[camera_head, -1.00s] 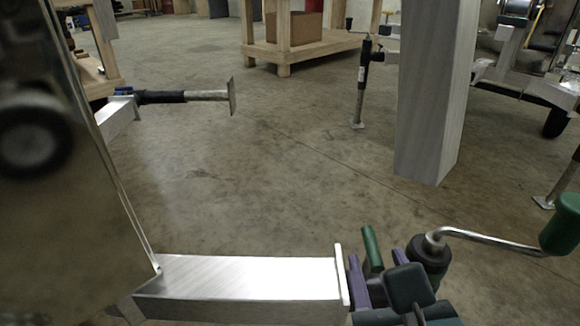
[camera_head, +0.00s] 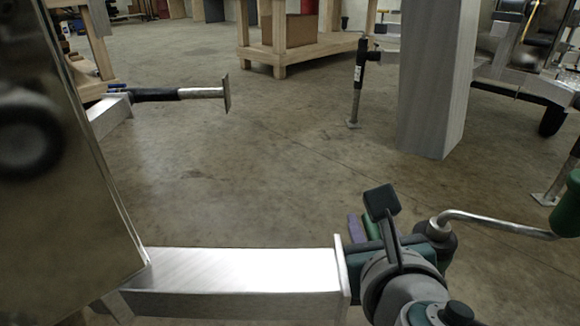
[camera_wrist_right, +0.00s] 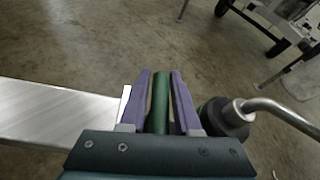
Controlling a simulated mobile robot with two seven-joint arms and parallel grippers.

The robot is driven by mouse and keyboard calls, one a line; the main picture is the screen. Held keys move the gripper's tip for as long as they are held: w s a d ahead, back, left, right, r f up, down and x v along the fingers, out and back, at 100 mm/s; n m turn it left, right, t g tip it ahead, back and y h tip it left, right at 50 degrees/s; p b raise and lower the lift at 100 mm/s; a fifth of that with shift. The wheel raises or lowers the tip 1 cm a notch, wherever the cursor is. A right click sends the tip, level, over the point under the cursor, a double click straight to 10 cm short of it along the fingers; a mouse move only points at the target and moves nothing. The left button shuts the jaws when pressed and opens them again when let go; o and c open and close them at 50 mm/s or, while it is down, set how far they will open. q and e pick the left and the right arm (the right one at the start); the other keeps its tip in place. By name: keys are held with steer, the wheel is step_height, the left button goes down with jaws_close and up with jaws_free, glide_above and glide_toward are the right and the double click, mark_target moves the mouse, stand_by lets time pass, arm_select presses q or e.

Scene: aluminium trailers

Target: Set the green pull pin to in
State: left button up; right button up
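The green pull pin (camera_head: 372,226) is a green cylinder beside the jack at the end of the aluminium beam. It also shows in the right wrist view (camera_wrist_right: 160,103), between the two purple fingers of my right gripper (camera_wrist_right: 161,78). The fingers stand on either side of the pin; a narrow gap shows on its right side, so they look open around it. In the head view my right gripper (camera_head: 364,224) is partly hidden by its own wrist, and so is the pin's base. How far the pin sits in cannot be seen. My left gripper is not in view.
The aluminium beam (camera_head: 240,272) comes in from the left. The jack (camera_head: 436,240) with a bent crank (camera_head: 490,219) and green crank handle (camera_head: 566,208) stands close to the right of the gripper. A grey post (camera_head: 436,80) stands behind.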

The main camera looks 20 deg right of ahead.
jaws_close()
stand_by(1.0)
